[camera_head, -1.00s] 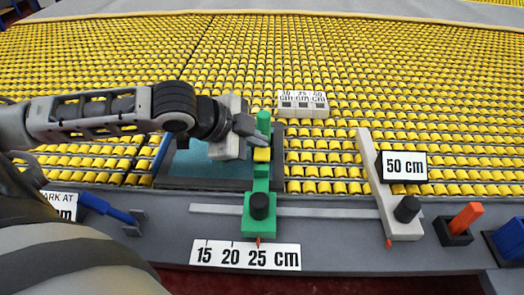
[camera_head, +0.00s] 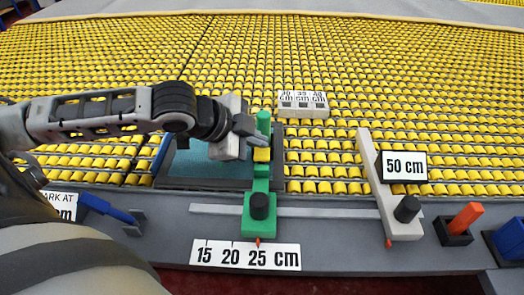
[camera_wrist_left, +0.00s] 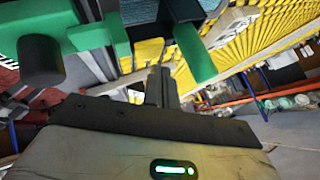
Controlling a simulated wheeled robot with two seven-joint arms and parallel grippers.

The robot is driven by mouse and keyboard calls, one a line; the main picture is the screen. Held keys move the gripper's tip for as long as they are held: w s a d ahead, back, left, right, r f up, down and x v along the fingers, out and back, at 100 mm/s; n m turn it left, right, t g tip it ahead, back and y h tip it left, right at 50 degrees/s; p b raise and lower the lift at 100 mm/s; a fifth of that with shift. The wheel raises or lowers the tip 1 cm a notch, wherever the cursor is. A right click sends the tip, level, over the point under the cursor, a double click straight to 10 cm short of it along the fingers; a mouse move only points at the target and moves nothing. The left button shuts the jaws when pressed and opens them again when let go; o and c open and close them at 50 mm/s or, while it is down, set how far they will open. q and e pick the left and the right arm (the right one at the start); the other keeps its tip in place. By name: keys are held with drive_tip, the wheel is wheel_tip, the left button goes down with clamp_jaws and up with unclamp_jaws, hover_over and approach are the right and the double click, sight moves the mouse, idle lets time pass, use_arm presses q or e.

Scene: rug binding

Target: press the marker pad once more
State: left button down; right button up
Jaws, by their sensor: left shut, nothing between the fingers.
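The yellow marker pad (camera_head: 261,155) sits on the green slider (camera_head: 259,212), beside the teal mat. The slider's red pointer is at the 25 mark of its scale label (camera_head: 245,256). My left gripper (camera_head: 258,140) is shut and empty, its fingertips right at the far side of the pad in the head view; I cannot tell whether they touch it. In the left wrist view the shut fingers (camera_wrist_left: 160,85) point toward a yellow pad (camera_wrist_left: 149,50) among the green parts. My right gripper is not in view.
A grey slider (camera_head: 385,190) with a black knob and a 50 cm sign stands to the right. An orange-handled tool (camera_head: 466,217) is in a black holder. A small block with cm labels (camera_head: 303,104) stands behind on the yellow rollers. A blue-handled tool (camera_head: 108,208) lies left.

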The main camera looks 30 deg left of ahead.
use_arm(q)
drive_tip(key=shift+f, duration=0.15)
drive_tip(key=shift+f, duration=0.25)
drive_tip(key=shift+f, duration=0.8)
idle(0.9)
drive_tip(key=shift+r+p, duration=1.2)
wheel_tip(320, 180, up, 5)
drive_tip(key=p, duration=0.6)
drive_tip(key=shift+r, duration=0.1)
